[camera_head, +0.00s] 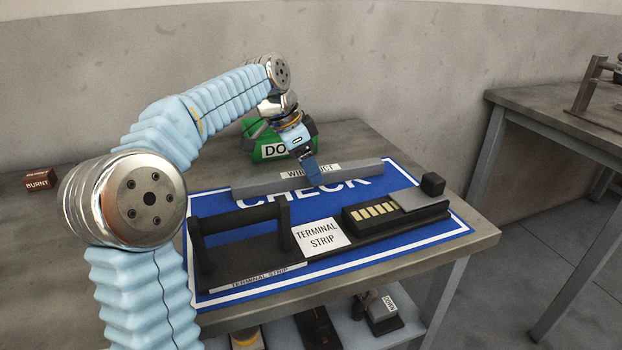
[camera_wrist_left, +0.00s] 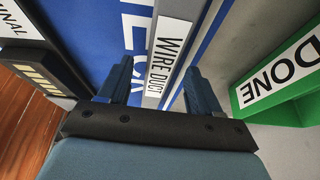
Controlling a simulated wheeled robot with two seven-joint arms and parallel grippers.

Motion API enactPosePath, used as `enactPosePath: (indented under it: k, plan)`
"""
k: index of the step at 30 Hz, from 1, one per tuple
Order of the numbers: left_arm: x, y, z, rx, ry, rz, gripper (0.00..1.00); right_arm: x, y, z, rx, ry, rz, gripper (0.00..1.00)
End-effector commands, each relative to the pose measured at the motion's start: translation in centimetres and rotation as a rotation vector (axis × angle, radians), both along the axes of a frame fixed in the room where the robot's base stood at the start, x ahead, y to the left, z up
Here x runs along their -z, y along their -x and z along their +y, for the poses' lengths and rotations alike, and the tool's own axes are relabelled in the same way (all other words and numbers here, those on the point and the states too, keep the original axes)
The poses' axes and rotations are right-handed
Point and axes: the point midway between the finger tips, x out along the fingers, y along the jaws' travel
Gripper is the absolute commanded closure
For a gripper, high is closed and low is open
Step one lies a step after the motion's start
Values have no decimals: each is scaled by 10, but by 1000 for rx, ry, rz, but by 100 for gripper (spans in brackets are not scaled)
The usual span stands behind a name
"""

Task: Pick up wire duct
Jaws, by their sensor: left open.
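The wire duct (camera_head: 258,186) is a long grey bar with a white label, lying across the back part of the blue CHECK mat (camera_head: 455,228). My left gripper (camera_head: 311,172) is over the middle of the duct, pointing down, and partly covers its label. In the left wrist view the gripper (camera_wrist_left: 158,85) is open, with one finger on each side of the duct (camera_wrist_left: 151,92) in the picture; I cannot tell whether they touch it. My right gripper is in neither view.
A terminal strip assembly (camera_head: 350,236) with a black handle stands on the mat in front of the duct. A green DONE bin (camera_head: 268,151) is close behind the gripper. A brown BURNT box (camera_head: 40,180) is at the far left. Several parts sit on the lower shelf (camera_head: 275,333).

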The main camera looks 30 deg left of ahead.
Motion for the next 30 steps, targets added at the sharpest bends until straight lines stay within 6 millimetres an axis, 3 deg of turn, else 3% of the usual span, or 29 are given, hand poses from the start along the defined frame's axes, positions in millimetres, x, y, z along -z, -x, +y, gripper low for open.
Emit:
enactPosePath:
  k: [3,10,22,30]
  plan:
    - [9,-2,-3,0,0,0,36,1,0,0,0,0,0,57]
    - [10,-3,-3,0,0,-1,38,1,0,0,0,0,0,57]
    - [10,-3,-3,0,0,0,99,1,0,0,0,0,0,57]
    - [9,-3,-3,0,0,0,100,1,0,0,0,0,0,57]
